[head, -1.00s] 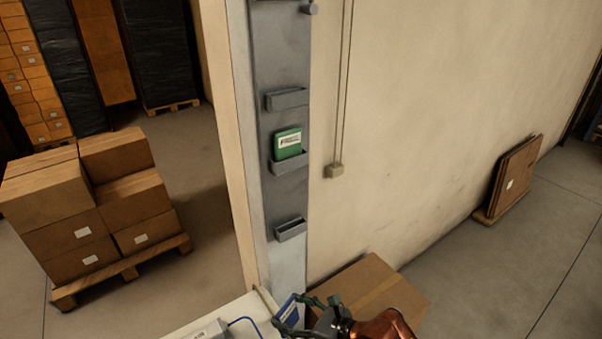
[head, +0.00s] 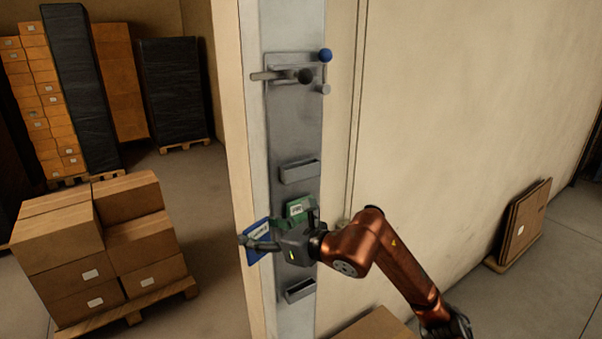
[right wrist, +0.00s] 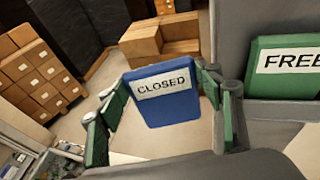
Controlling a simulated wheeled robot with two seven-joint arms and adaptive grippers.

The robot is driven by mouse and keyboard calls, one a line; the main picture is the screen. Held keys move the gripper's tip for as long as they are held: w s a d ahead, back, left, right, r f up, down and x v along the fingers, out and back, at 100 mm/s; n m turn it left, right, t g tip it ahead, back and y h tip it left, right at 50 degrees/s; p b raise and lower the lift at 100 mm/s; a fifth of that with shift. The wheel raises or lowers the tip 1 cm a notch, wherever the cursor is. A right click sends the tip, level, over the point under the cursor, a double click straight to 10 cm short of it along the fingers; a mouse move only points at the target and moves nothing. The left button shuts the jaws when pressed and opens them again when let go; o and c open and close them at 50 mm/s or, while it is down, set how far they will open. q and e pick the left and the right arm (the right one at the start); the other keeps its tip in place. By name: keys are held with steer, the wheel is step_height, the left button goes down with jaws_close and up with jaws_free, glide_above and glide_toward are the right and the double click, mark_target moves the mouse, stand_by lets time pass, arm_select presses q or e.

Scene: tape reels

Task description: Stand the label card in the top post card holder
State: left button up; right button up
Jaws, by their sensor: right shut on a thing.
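The blue label card (head: 257,240), whose white strip reads "CLOSED" in the right wrist view (right wrist: 165,105), is held by my right gripper (head: 260,243). The gripper is shut on it, with green-padded fingers at its two side edges. The card is in the air, left of the middle holder in the head view and tilted. The top card holder (head: 300,171) is a grey pocket on the grey post (head: 293,120), above the gripper and apart from the card. It looks empty. My left gripper is out of view.
A green card (head: 299,207) reading "FREE" (right wrist: 290,62) stands in the middle holder, partly hidden by my gripper. The bottom holder (head: 300,290) looks empty. Stacked boxes (head: 100,245) stand on a pallet at left.

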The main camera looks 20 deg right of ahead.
mark_target(296, 142)
steer(key=s+d+r+m+t+h+p, duration=0.1)
steer(key=s+d+r+h, duration=0.15)
steer(key=r, duration=0.85)
steer(key=s+d+r+m+h+p, duration=0.1)
steer(key=s+d+r+m+p, duration=0.15)
steer(key=r, duration=0.75)
steer(key=s+d+r+t+h+p, duration=0.1)
steer(key=s+r, duration=0.3)
steer(key=r, duration=0.7)
steer(key=w+d+f+p, duration=0.1)
steer(key=w+d+f, duration=0.1)
steer(key=w+f, duration=0.1)
steer(key=w+d+f+p, duration=0.1)
steer(key=w+d+f, duration=0.1)
steer(key=w, duration=0.3)
steer(key=w+d+f+p, duration=0.1)
steer(key=w+d+f, duration=0.2)
steer(key=w+f, duration=0.1)
steer(key=shift+w+f+p, duration=0.1)
steer(key=shift+w+p, duration=0.05)
steer(key=shift+p, duration=0.15)
steer(key=shift+w+d+f, duration=0.1)
steer(key=shift+w+f, duration=0.1)
steer(key=shift+f, duration=0.1)
steer(key=shift+f+p, duration=0.7)
steer(key=shift+f, duration=0.8)
